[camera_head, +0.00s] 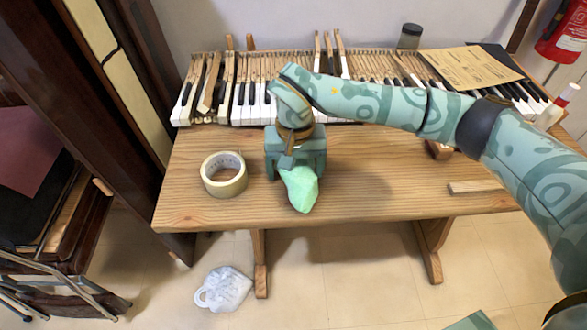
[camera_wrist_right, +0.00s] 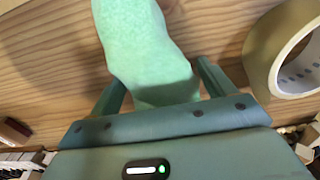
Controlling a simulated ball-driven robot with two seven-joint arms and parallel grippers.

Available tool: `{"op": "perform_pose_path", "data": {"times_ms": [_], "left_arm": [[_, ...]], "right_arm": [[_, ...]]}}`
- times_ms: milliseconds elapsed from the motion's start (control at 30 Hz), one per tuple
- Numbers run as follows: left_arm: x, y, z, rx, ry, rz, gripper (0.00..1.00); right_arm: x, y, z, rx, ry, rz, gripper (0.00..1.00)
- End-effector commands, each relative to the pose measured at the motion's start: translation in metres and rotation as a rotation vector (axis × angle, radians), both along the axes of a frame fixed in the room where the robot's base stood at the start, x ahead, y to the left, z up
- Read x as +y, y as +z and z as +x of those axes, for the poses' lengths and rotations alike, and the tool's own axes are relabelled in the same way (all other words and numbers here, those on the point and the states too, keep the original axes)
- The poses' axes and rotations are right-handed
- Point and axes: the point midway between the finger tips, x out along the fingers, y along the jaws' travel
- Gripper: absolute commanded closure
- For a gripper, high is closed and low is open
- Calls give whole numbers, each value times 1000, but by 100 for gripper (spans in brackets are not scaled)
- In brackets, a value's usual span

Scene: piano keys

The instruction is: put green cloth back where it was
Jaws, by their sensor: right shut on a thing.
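The green cloth (camera_head: 301,188) is a light green, crumpled piece near the front middle of the wooden table. My right gripper (camera_head: 295,165) comes down over the table and is shut on the cloth. In the right wrist view the cloth (camera_wrist_right: 150,50) sticks out from between the two fingers of my right gripper (camera_wrist_right: 160,92). The cloth's gripped end is partly hidden by the gripper. Whether the cloth touches the table I cannot tell. My left gripper is not in view.
A tape roll (camera_head: 224,174) lies left of my gripper. Piano keys (camera_head: 250,100) line the table's back, with a paper sheet (camera_head: 470,68) and a dark jar (camera_head: 410,36) there. A small wood strip (camera_head: 474,187) lies at the right. The table (camera_head: 390,195) is mostly bare in front.

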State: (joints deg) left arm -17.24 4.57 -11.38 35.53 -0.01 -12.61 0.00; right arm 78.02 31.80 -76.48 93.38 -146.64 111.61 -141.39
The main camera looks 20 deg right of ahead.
Motion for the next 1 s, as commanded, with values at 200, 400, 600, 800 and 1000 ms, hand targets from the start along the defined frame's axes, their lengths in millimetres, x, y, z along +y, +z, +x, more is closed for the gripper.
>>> {"op": "perform_pose_path", "data": {"times_ms": [200, 400, 600, 800, 1000], "left_arm": [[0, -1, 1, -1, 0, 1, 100], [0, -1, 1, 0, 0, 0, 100], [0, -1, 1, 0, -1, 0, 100], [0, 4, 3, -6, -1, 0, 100], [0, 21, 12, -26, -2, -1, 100]], "right_arm": [[0, -1, 0, -3, -1, 0, 43], [0, -3, 0, -3, 0, 0, 10], [0, -4, 0, -2, 0, 0, 0], [0, 11, 0, -6, 0, -1, 0], [0, 60, 1, -12, -1, 0, 0]]}}
